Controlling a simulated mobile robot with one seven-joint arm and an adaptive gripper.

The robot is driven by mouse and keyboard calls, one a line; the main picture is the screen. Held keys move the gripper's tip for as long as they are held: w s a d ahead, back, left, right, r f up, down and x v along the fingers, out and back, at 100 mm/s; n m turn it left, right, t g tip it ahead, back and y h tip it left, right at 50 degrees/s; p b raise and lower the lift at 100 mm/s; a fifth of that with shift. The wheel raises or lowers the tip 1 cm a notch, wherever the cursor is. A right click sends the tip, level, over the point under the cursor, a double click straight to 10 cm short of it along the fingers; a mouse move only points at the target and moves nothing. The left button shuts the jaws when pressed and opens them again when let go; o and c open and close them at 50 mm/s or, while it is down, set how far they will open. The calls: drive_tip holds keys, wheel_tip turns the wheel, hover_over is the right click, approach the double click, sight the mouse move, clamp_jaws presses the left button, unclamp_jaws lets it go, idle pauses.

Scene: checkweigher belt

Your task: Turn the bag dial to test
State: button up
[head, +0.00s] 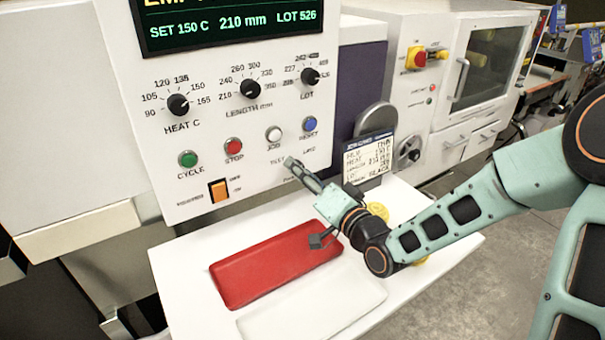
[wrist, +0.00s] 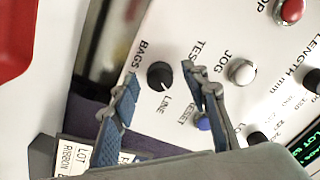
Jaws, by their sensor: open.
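The bag dial (wrist: 160,75) is a small black knob on the white panel in the wrist view, with the words BAGS, TEST and LINE around it. Its pale pointer mark seems to face LINE. In the head view the dial is hidden behind my gripper (head: 291,165), which reaches the lower right of the panel. In the wrist view my gripper (wrist: 160,72) is open, with one finger on each side of the dial and a gap to it on both sides. I cannot tell how far the fingertips are from the panel.
Close by are the white JOG button (head: 274,134), the blue RESET button (head: 310,124) and the red STOP button (head: 234,147). A red tray (head: 240,285) lies on the white shelf below. A settings card (head: 368,160) stands right of my gripper.

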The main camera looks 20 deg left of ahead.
clamp_jaws()
drive_tip(key=shift+f, duration=0.1)
drive_tip(key=shift+n+b, duration=5.9)
drive_tip(key=shift+b, duration=0.3)
unclamp_jaws()
